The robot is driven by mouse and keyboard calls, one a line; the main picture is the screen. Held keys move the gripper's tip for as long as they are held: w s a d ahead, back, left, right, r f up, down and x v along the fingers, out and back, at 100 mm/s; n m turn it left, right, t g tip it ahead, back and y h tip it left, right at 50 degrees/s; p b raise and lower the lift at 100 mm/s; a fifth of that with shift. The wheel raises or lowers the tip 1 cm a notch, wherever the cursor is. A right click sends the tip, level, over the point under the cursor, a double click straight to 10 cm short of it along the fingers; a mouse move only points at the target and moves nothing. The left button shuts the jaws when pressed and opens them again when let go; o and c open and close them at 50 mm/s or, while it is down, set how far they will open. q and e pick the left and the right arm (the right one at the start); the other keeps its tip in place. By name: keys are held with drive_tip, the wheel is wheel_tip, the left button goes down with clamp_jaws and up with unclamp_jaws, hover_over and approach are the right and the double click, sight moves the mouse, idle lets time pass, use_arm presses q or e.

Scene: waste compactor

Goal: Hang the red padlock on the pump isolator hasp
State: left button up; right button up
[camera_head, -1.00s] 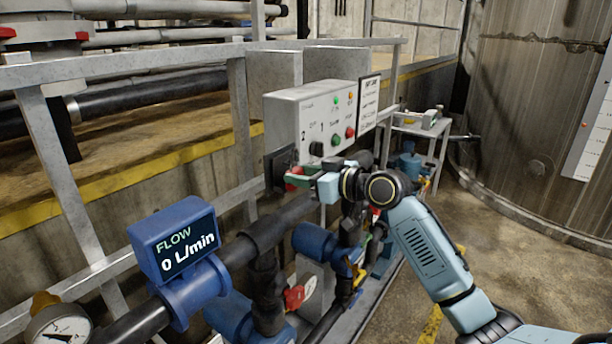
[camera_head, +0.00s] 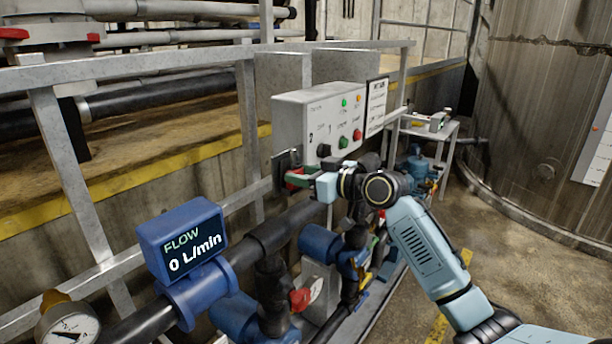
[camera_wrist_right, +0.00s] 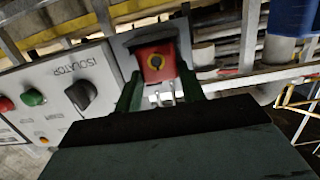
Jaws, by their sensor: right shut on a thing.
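My right gripper (camera_head: 298,180) is shut on the red padlock (camera_wrist_right: 157,62), which sits between the green fingers in the right wrist view. In the head view only a bit of red padlock (camera_head: 294,174) shows at the fingertips. Just behind it is a small grey plate (camera_head: 281,165) at the left end of the control box; a grey plate also surrounds the padlock in the wrist view. The hasp itself is hidden. The isolator knob (camera_wrist_right: 80,93) is beside the padlock. My left gripper is not in view.
The grey control box (camera_head: 318,112) carries buttons, lamps and a black knob. Below run black pipes, blue pumps and a flow meter (camera_head: 183,240) reading 0 L/min. A railing (camera_head: 130,72) stands at left. A small table (camera_head: 428,128) stands behind my right arm.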

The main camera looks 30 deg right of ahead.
drive_tip(key=shift+f, duration=0.2)
idle(0.4)
drive_tip(key=o, duration=1)
drive_tip(key=shift+c, duration=0.6)
drive_tip(key=v, duration=0.7)
drive_tip(key=shift+f, duration=0.15)
